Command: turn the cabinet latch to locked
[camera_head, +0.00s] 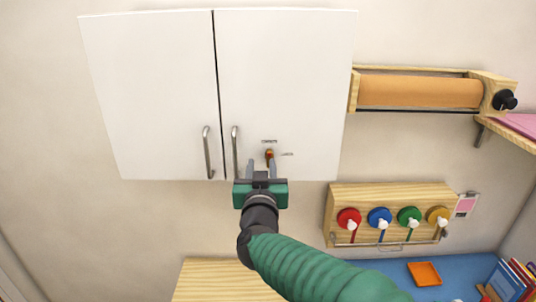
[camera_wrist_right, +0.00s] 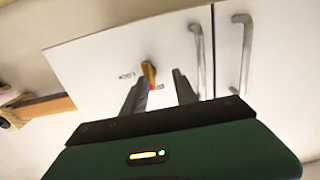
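The white wall cabinet (camera_head: 285,75) has two closed doors, each with a vertical metal handle. The small latch (camera_head: 269,155) is on the right door, to the right of its handle, with an orange-brown knob and some red showing. Two small labels, too small to read, sit above and to the right of it. My right gripper (camera_head: 261,168) is at the lower edge of that door, just below the latch. In the right wrist view the latch knob (camera_wrist_right: 149,72) shows between the fingers of the open gripper (camera_wrist_right: 157,80); contact cannot be told. My left gripper is out of view.
The door handles (camera_head: 235,150) stand close to the left of my right gripper. A wooden paper-roll holder (camera_head: 420,92) is at the upper right. A wooden rack (camera_head: 395,195) with several coloured round pads hangs below it. An orange tray (camera_head: 424,274) lies on a blue surface.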

